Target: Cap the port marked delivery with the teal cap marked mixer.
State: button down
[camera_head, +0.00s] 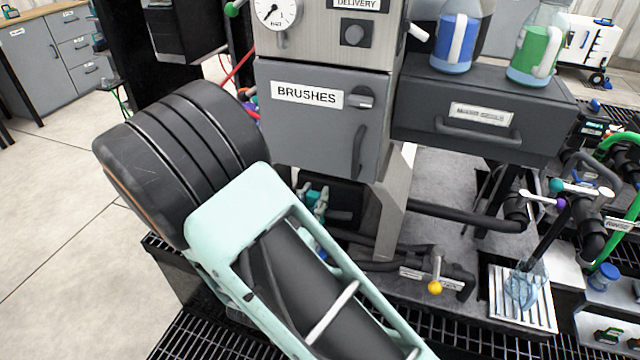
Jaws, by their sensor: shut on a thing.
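A plate reading "DELIVERY" (357,4) is at the top of the grey panel, cut by the picture's edge. Below it is a square dark fitting with a round knob (354,34); I cannot tell whether this is a port. No cap marked mixer can be made out. A small teal and pale piece (314,200) shows in the shaded gap under the brushes cabinet, partly behind my arm; I cannot tell what it is. My arm fills the lower left and middle. My gripper's fingertips cannot be seen.
Black pipes with a yellow-ended lever (435,287) lie low. A clear beaker (524,288) stands on a slatted tray (505,315). Open floor lies left.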

jog(key=shift+w, duration=0.1)
jog(key=shift+f+b, duration=4.8)
jog(key=shift+f, duration=1.2)
jog(key=c, duration=1.6)
grip_release()
